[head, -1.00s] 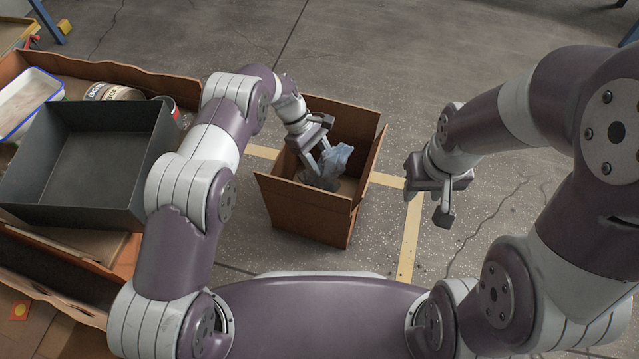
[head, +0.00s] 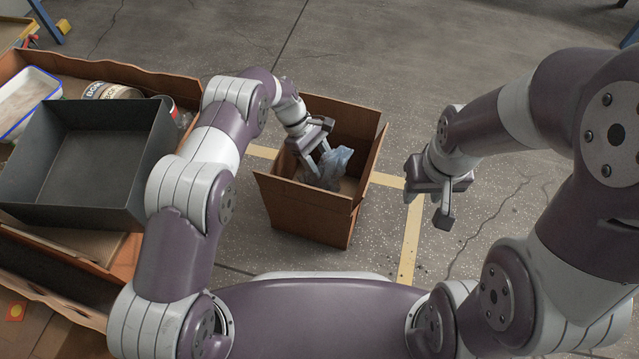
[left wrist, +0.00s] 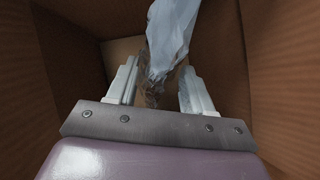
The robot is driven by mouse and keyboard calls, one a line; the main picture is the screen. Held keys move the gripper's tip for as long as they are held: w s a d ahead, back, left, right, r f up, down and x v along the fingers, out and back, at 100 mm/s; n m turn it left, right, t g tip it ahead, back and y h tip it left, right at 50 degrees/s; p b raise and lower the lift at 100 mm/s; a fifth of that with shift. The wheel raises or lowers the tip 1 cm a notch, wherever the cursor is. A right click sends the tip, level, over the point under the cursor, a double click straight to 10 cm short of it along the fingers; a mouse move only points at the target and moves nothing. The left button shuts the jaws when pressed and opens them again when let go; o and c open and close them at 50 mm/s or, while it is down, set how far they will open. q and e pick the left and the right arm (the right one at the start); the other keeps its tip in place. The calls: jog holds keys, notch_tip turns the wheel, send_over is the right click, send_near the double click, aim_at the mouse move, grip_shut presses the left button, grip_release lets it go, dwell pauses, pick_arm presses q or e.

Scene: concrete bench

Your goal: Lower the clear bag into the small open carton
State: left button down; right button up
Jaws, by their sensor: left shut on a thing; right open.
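The small open carton (head: 300,208) stands on the floor in the middle of the head view, its flaps up. My left gripper (head: 318,170) reaches down into it and is shut on the clear bag (head: 337,160). The crumpled, bluish bag is inside the carton's walls; whether its underside touches the carton floor cannot be told. In the left wrist view the bag (left wrist: 170,40) shows at the fingers of my left gripper (left wrist: 158,80), with brown carton walls (left wrist: 275,70) around. My right gripper (head: 425,200) is open and empty, to the right of the carton.
A dark grey bin (head: 88,165) sits over a large cardboard box (head: 125,75) at the left, with a tin (head: 108,91) and a white tray (head: 28,98) behind it. Yellow tape (head: 411,235) marks the floor. The floor behind the carton is clear.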

pick_arm(q)
jog(key=shift+f+b, duration=1.3)
jog(key=shift+f, duration=0.3)
dwell(0.6)
jog(key=shift+c, duration=1.8)
grip_release()
jog(key=shift+r, duration=0.1)
